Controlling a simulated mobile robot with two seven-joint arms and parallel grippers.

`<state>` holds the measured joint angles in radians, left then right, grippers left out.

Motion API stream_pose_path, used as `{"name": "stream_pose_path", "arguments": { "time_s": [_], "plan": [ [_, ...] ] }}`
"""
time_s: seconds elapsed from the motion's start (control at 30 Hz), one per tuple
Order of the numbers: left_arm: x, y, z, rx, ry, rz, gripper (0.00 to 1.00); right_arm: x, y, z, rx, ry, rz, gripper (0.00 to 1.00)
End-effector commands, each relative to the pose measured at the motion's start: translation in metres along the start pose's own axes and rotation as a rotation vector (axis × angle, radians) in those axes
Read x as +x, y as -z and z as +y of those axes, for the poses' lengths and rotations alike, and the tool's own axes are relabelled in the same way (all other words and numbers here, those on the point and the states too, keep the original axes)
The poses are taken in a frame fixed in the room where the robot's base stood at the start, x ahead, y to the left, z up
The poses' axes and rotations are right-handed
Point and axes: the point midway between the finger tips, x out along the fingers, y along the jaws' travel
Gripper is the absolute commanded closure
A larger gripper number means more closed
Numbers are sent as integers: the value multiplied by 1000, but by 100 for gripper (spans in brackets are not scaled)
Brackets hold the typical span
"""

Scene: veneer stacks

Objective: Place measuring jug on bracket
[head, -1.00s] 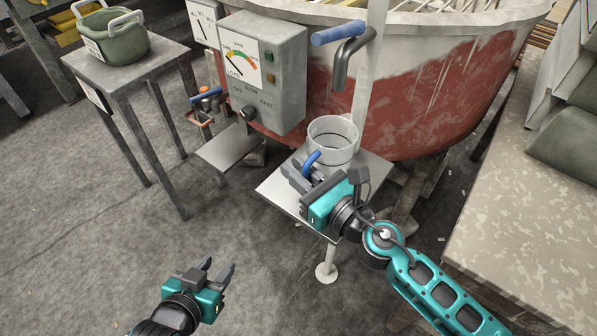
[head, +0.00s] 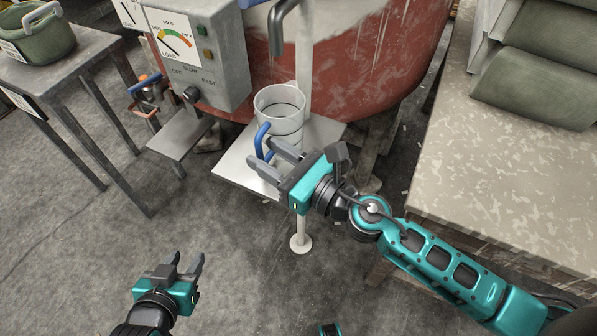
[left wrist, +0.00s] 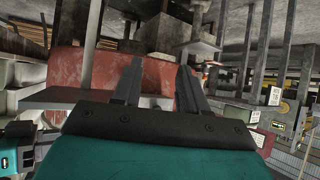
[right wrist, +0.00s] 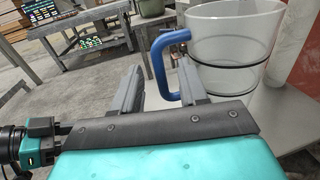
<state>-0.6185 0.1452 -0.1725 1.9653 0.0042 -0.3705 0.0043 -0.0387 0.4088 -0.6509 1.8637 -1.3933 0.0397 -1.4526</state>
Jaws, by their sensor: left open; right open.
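The clear measuring jug (head: 281,112) with a blue handle (head: 262,141) and dark bands stands upright on a square grey bracket plate (head: 235,168) in the head view. My right gripper (head: 264,157) is open beside the jug's handle side. In the right wrist view the blue handle (right wrist: 158,62) shows between the two spread fingers, with the jug body (right wrist: 232,50) to the right; I cannot tell whether the fingers touch it. My left gripper (head: 183,262) is open and empty over the floor, far from the jug; its spread fingers show in the left wrist view (left wrist: 158,80).
A dark spout (head: 281,25) and a pale post (head: 304,60) stand by the jug, before a red-and-white vat (head: 370,60). A control box (head: 198,60) has a smaller plate (head: 180,134) below it. A mottled bench (head: 500,170) is at right, a side table (head: 60,65) at left.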

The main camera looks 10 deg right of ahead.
Motion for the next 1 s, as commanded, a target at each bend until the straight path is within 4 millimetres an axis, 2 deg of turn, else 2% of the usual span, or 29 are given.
{"name": "stream_pose_path", "arguments": {
  "time_s": [0.03, 0.2, 0.4, 0.57, 1.0],
  "plan": [
    [4, -6, 1, -1, -2, -6, 57, -14, 5, 1, 0, -1, 4, 57],
    [9, -8, 7, -8, -16, -3, 57, -48, 5, 1, 0, -3, 3, 57],
    [12, -2, 11, -9, -29, 10, 57, -70, 3, 0, 1, -1, 0, 57],
    [13, 1, 14, -8, -36, 12, 57, -76, 0, 0, 0, -1, 0, 57],
    [13, 3, 14, -6, -37, 19, 57, -76, 0, 0, 0, -1, 0, 57]
  ]
}}
